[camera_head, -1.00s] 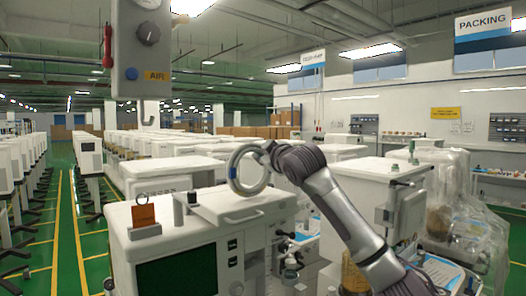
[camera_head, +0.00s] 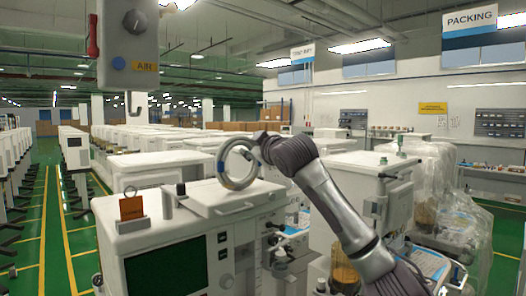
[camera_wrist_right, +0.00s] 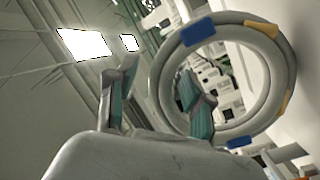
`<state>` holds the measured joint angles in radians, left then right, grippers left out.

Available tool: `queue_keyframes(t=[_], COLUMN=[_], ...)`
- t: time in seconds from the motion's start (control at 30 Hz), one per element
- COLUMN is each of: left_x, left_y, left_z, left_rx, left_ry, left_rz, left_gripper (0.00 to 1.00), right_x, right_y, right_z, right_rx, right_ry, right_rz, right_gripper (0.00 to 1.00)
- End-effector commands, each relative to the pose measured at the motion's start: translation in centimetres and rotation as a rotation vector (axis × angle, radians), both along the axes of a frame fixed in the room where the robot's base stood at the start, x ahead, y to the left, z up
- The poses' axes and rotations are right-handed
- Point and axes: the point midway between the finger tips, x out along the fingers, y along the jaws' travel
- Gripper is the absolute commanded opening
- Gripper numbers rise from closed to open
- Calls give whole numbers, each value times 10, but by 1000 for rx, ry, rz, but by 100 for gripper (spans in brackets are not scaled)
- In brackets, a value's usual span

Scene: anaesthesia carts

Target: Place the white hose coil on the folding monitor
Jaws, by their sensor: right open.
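The white hose coil (camera_head: 224,178) is a pale ring with blue and yellow bands. In the head view it stands upright at the lid of the folding monitor (camera_head: 205,202), a flat white panel lying on the near cart; its lower edge appears to meet the lid. My right gripper (camera_head: 260,144) is at the coil's upper right side. In the right wrist view the coil (camera_wrist_right: 282,75) fills the right half, and the open right gripper (camera_wrist_right: 156,85) has one finger overlapping the ring's opening and the other left of it. My left gripper is not in view.
An orange card (camera_head: 131,208) in a holder and a small dark-topped post stand left of the monitor on the cart (camera_head: 150,238). A plastic-wrapped cart (camera_head: 455,205) stands to the right.

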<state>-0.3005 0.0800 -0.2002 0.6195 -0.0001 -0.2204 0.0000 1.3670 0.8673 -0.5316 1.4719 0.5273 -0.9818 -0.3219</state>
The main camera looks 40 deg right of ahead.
Motion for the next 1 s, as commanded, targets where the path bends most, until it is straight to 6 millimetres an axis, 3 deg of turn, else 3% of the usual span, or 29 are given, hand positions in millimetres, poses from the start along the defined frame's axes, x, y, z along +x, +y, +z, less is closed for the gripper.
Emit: queue_keyframes(t=[0.2, 0.5, 1.0], left_x=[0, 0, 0], left_y=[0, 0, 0], left_z=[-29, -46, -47], left_rx=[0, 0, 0], left_ry=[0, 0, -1], left_rz=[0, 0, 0], left_gripper=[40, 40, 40], right_x=[-47, -96, -105], right_y=[9, 19, 21], right_z=[-7, -3, -2], right_rx=[-4, 0, 0], right_ry=[-3, -2, 0], right_rz=[-1, -1, -1], right_gripper=[52, 52, 52])
